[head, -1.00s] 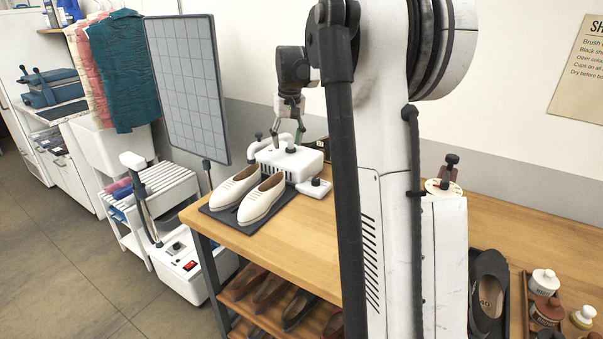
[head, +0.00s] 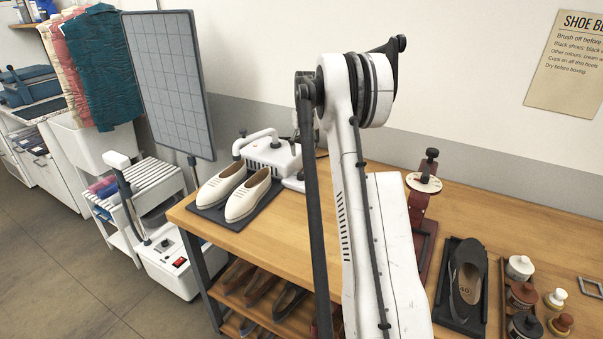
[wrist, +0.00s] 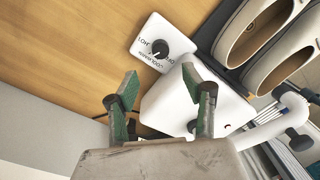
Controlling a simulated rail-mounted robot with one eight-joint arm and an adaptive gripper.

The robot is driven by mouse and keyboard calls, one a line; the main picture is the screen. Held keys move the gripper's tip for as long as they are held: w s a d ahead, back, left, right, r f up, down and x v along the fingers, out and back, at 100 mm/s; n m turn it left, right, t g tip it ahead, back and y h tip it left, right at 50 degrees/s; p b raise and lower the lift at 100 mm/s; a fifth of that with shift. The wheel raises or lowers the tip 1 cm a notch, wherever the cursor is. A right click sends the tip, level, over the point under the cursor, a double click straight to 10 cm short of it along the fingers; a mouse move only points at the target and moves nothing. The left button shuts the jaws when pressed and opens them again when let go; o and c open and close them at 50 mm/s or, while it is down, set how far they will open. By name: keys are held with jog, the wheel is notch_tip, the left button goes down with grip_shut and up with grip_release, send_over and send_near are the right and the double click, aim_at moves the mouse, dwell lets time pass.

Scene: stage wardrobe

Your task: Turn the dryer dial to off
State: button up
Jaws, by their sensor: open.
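The dryer (head: 268,158) is a white box with a curved white tube, standing on the wooden bench behind a pair of cream shoes (head: 236,192). Its small white control box (head: 292,184) is mostly hidden behind my arm in the head view. In the wrist view the black dial (wrist: 160,48) shows on this box, with lettering around it. "HOT" seems to be on the left; the other labels and the pointer's exact setting are too small to tell. My gripper (wrist: 161,77) is open and empty, its two green-sided fingers apart. The dial appears just beyond the fingertips, roughly between them, untouched.
The white dryer body (wrist: 180,108) lies close by the right finger in the wrist view. A grey grid panel (head: 170,85) stands left of the bench. A dark red stand (head: 423,190), a black shoe (head: 466,280) and several bottles are on the right. Bare wood lies beyond the control box.

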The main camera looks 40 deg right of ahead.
aim_at(301, 174)
jog(key=f, duration=1)
jog(key=shift+w+a, duration=0.15)
jog(key=shift+a, duration=0.15)
jog(key=shift+c, duration=0.2)
grip_shut()
